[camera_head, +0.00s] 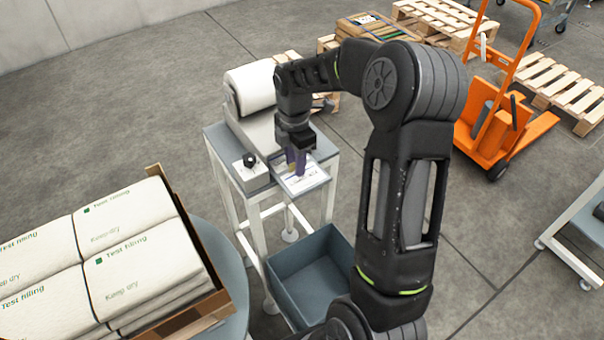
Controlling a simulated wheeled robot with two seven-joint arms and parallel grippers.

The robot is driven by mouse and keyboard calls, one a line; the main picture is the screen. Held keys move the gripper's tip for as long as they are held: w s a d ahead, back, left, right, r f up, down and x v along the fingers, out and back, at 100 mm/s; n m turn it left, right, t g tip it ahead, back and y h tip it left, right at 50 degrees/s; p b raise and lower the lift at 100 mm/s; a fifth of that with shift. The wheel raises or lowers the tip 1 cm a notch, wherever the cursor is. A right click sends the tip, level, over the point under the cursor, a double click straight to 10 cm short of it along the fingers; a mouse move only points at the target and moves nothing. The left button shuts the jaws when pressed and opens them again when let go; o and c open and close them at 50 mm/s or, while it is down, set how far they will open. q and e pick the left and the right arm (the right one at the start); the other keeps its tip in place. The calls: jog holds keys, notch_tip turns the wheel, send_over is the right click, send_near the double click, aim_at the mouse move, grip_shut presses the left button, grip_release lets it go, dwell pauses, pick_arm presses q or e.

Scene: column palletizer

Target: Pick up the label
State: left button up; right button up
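The label (313,175) is a white sheet with dark print, lying on the small grey plate at the front of a label printer (258,128). My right gripper (298,172) points down over the label, its fingertips at or just above the sheet. The fingers hide part of the label, and contact between them cannot be told. The gap between the fingers is too small to judge. My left gripper is out of view.
The printer, with a white roll, stands on a white-legged table (216,135). A blue-grey bin (315,290) stands below in front. A carton (210,310) of white bags is at lower left. An orange pallet truck (510,120) and wooden pallets (565,88) stand at right.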

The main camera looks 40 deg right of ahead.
jog(key=shift+c, duration=0.2)
grip_shut()
dwell(0.5)
